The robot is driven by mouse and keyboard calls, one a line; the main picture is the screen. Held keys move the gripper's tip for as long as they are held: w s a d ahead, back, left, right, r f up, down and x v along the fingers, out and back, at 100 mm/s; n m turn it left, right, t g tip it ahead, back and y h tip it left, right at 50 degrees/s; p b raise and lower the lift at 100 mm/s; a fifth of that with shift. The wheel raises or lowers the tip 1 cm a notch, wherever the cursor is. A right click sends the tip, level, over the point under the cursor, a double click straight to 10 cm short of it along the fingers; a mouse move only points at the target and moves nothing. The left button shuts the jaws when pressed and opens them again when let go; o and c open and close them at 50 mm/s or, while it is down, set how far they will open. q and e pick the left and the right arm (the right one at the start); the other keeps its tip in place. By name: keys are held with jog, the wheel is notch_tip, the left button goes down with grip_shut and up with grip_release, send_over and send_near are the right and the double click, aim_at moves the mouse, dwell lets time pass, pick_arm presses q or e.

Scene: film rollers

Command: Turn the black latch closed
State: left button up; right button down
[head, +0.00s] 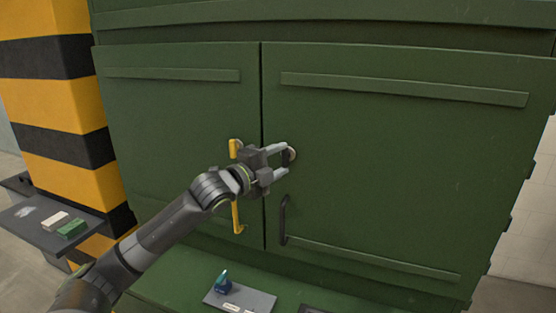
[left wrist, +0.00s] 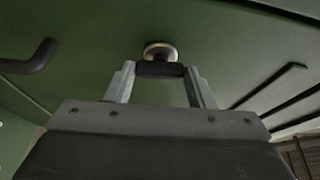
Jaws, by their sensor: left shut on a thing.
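The black latch (head: 287,156) is on the right green door, near the seam between the two doors. It sits on a pale round base (head: 293,153). My left gripper (head: 283,159) reaches in from the left and is shut on the latch, with a finger above and a finger below it. In the left wrist view the dark latch bar (left wrist: 160,69) lies across between the two fingertips, in front of its round base (left wrist: 160,51). In the head view the latch bar looks roughly upright. My right gripper is not in view.
The right door (head: 400,150) has a black handle (head: 283,220) below the latch. The left door (head: 170,120) has a yellow handle (head: 237,215), partly hidden by my arm. A grey plate (head: 255,299) with a blue item (head: 222,284) lies on the ledge below. A striped pillar (head: 60,100) stands left.

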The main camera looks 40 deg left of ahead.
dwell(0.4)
pick_arm(q)
jog(key=o, duration=1)
jog(key=shift+s, duration=0.1)
